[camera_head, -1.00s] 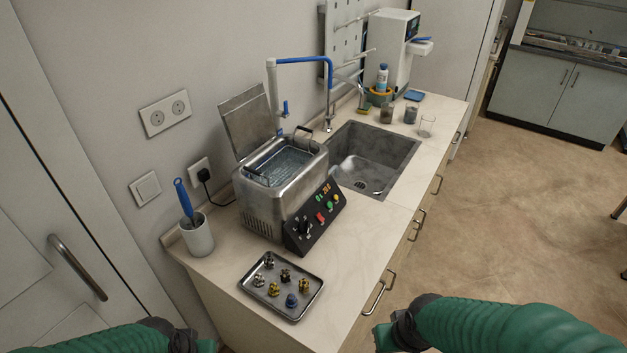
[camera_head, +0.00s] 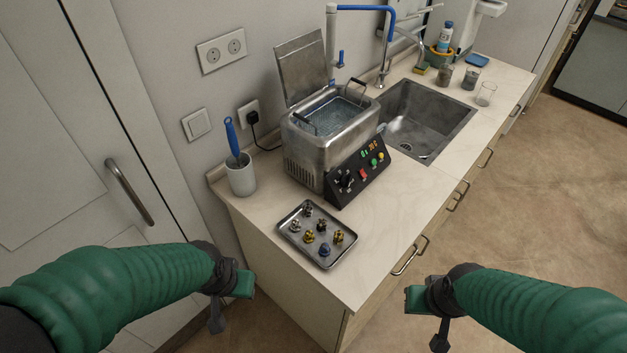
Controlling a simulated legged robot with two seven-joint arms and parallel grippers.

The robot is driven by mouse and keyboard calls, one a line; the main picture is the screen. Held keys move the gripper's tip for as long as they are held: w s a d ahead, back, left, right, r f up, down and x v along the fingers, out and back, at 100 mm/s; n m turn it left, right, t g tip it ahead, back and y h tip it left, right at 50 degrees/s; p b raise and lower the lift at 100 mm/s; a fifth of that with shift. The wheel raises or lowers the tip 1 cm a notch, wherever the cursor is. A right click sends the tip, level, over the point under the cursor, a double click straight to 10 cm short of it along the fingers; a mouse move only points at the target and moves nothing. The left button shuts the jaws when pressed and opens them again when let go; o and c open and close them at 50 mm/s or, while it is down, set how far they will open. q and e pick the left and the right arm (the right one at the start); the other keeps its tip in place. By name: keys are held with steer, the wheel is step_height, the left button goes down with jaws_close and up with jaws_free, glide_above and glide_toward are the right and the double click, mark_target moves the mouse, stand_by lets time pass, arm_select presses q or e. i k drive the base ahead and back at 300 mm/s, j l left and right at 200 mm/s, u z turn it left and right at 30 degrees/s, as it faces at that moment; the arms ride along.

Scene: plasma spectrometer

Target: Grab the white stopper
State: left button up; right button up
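I cannot make out a white stopper in this view. A metal tray (camera_head: 328,261) near the front end of the counter holds several small fittings: silver ones (camera_head: 295,226), brass-coloured ones (camera_head: 309,237) and one blue one (camera_head: 325,249). My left gripper (camera_head: 243,285) is in front of the cabinet's left end, below and left of the tray, with nothing seen in it. My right gripper (camera_head: 418,299) is to the right of the counter's front edge, apart from everything. The finger gap of both is too hard to see to tell open from shut.
A steel ultrasonic bath (camera_head: 310,150) with its lid up stands behind the tray. A white cup (camera_head: 241,175) with a blue-handled brush is to its left, a sink (camera_head: 428,110) to its right. The counter's front right part is clear.

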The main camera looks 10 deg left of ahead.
mark_target(295, 226)
steer(key=i+j+u, duration=0.15)
steer(key=j, duration=0.25)
steer(key=i+j+u, duration=0.1)
steer(key=i+j, duration=0.2)
steer(key=i+j+u, duration=0.15)
steer(key=j, duration=0.35)
steer(key=i, duration=0.1)
